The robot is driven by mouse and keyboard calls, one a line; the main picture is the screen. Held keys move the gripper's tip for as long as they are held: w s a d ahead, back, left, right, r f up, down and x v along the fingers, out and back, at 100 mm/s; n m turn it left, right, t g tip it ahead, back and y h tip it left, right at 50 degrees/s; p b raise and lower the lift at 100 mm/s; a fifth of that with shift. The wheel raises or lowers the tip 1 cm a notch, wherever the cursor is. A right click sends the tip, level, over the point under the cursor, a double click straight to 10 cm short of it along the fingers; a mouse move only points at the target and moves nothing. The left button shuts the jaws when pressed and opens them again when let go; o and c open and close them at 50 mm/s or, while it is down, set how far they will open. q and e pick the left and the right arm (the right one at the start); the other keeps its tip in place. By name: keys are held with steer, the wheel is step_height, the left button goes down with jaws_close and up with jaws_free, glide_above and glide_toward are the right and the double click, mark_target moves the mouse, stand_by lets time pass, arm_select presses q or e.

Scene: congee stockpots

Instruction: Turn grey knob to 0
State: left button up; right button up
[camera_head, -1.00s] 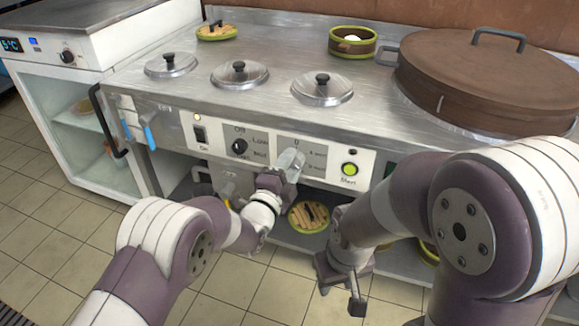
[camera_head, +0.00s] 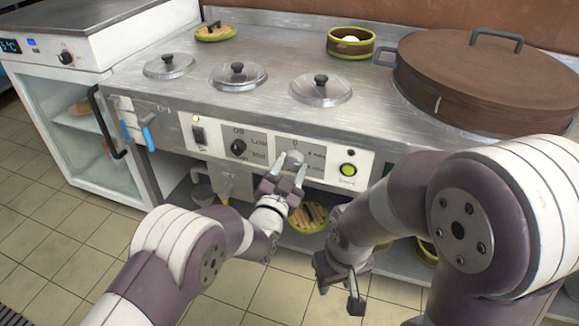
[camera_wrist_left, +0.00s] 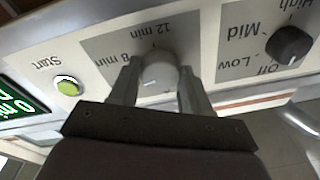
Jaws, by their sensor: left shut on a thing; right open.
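The grey knob (camera_head: 293,158) is on the front panel of the counter, beside a grey timer scale marked 0 and minutes. My left gripper (camera_head: 288,172) reaches it from below, its fingers on either side of it. In the left wrist view the grey knob (camera_wrist_left: 158,74) sits between the two fingers (camera_wrist_left: 160,88), which are shut on it. A small white mark shows on the knob; the printed "8 min" and "12 min" are near it, upside down. My right gripper (camera_head: 340,284) is open and empty, in front of the lower shelf.
A black knob (camera_head: 239,147) with Off, Low and Mid marks is left of the grey knob. A lit green Start button (camera_head: 348,169) is to the right, and a switch (camera_head: 199,133) further left. Lidded pots (camera_head: 320,89) and a large brown lid (camera_head: 485,80) are on top.

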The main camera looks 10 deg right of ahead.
arm_select(q)
steer(key=n+y, duration=0.1)
steer(key=n, duration=0.4)
steer(key=shift+p, duration=0.3)
steer(key=n, duration=0.4)
steer(key=shift+s+d+y, duration=0.1)
steer(key=shift+y, duration=0.3)
steer(key=n+p, duration=0.1)
steer(key=n, duration=0.3)
steer(key=shift+n, duration=0.3)
steer(key=shift+d+r+n+y, duration=0.1)
steer(key=shift+n+y, duration=0.2)
steer(key=shift+n, duration=1.3)
steer(key=o, duration=1.1)
steer(key=shift+c, duration=0.2)
steer(key=shift+s+r, duration=0.1)
